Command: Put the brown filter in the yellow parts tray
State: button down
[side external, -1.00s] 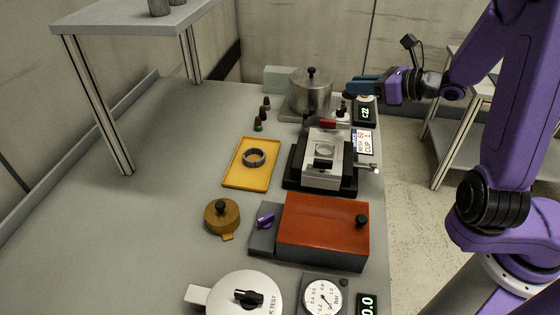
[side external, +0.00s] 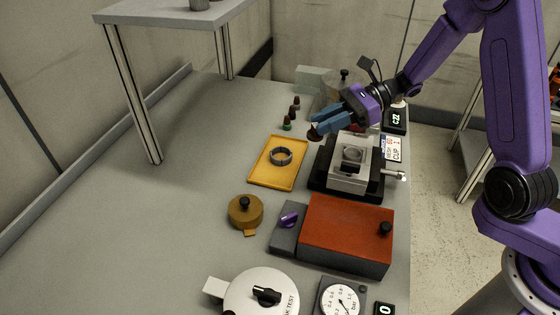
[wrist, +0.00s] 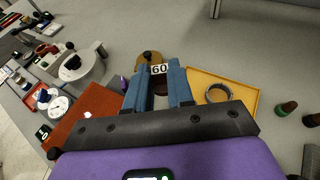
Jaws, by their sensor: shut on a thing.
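My gripper (side external: 322,128) is shut on a small brown piece, the filter (side external: 315,135), whose lower part shows beneath the blue fingertips. In the wrist view a white label reading "60" (wrist: 159,69) shows between the fingertips; the rest of the held piece is hard to see there. The yellow parts tray (side external: 264,176) lies flat on the bench, left of and below the gripper in the side view, with a grey ring (side external: 281,156) in it. In the wrist view the tray (wrist: 243,88) is to the right of the fingers. The filter is above the bench, apart from the tray.
A grey clamp fixture (side external: 349,180) stands right of the tray. A red-topped box (side external: 346,232) and a brown round pot with a black knob (side external: 245,212) are nearer. Small dark bottles (side external: 288,123) stand behind the tray. The bench left of the tray is clear.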

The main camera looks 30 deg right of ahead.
aim_at(319, 138)
jog(key=a+n+g, duration=0.1)
jog(key=s+a+f+n+g, duration=0.1)
jog(key=g, duration=0.1)
jog(key=shift+a+f, duration=0.2)
jog(key=shift+a, duration=0.05)
jog(key=w+a+f, duration=0.1)
jog(key=w+f, duration=0.2)
jog(key=w, duration=0.1)
jog(key=w+a+f, duration=0.2)
jog(key=w+f, duration=0.1)
jog(key=w+a+f, duration=0.2)
jog(key=w+f, duration=0.1)
jog(key=w, duration=0.1)
jog(key=shift+w, duration=0.3)
jog(key=shift+w+a+f, duration=0.2)
jog(key=shift+w+f, duration=0.15)
jog(key=shift+f, duration=1.5)
jog(key=shift+f, duration=0.4)
jog(key=shift+f, duration=0.2)
